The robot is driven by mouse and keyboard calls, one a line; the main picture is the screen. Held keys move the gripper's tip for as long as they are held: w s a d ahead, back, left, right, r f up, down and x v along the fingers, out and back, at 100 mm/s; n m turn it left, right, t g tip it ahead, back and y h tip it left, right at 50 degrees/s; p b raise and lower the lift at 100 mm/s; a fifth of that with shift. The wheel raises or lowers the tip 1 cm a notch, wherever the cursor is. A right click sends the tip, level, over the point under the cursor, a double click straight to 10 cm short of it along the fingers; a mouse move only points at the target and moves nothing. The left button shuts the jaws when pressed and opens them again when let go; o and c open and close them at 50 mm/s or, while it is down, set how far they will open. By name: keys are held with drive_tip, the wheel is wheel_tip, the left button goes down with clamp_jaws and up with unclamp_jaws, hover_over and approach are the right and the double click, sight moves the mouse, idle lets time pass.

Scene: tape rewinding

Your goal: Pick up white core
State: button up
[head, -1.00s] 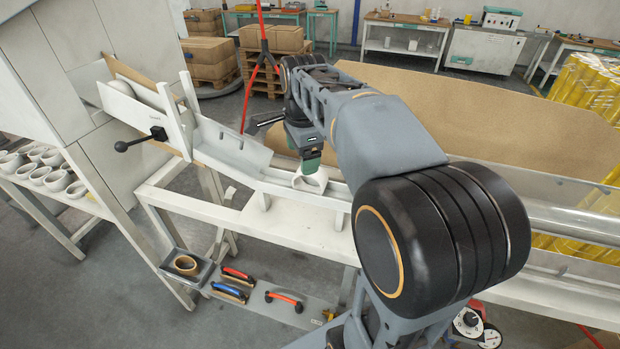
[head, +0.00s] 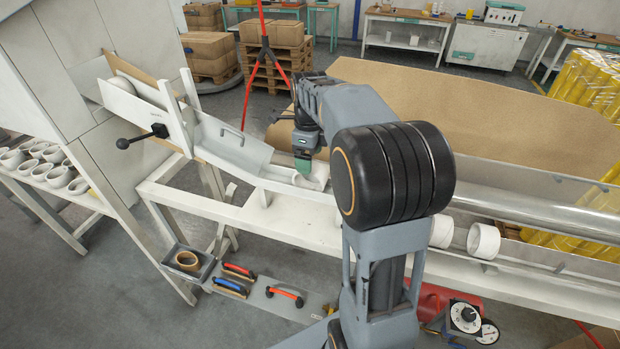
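A white core (head: 317,177) lies in the pale sloping trough, at the middle of the head view. My gripper (head: 303,165), with a green finger part, points down right at it and covers its left side. I cannot tell whether the fingers are closed on the core. Two more white cores, one (head: 441,231) and another (head: 483,241), lie farther right along the rail, to the right of my arm. More white cores (head: 60,177) stand in rows on the shelf at the left.
The trough (head: 232,147) runs up left to a machine with a black-knobbed lever (head: 141,137). A clear tube (head: 520,213) lies at the right. Below are a tray with a tape roll (head: 188,261), handled tools (head: 284,293) and a gauge (head: 465,316).

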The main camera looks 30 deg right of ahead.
drive_tip(key=p, duration=0.1)
hover_over(310, 188)
drive_tip(key=shift+f, duration=2.75)
drive_tip(key=shift+c, duration=0.2)
drive_tip(key=c, duration=0.8)
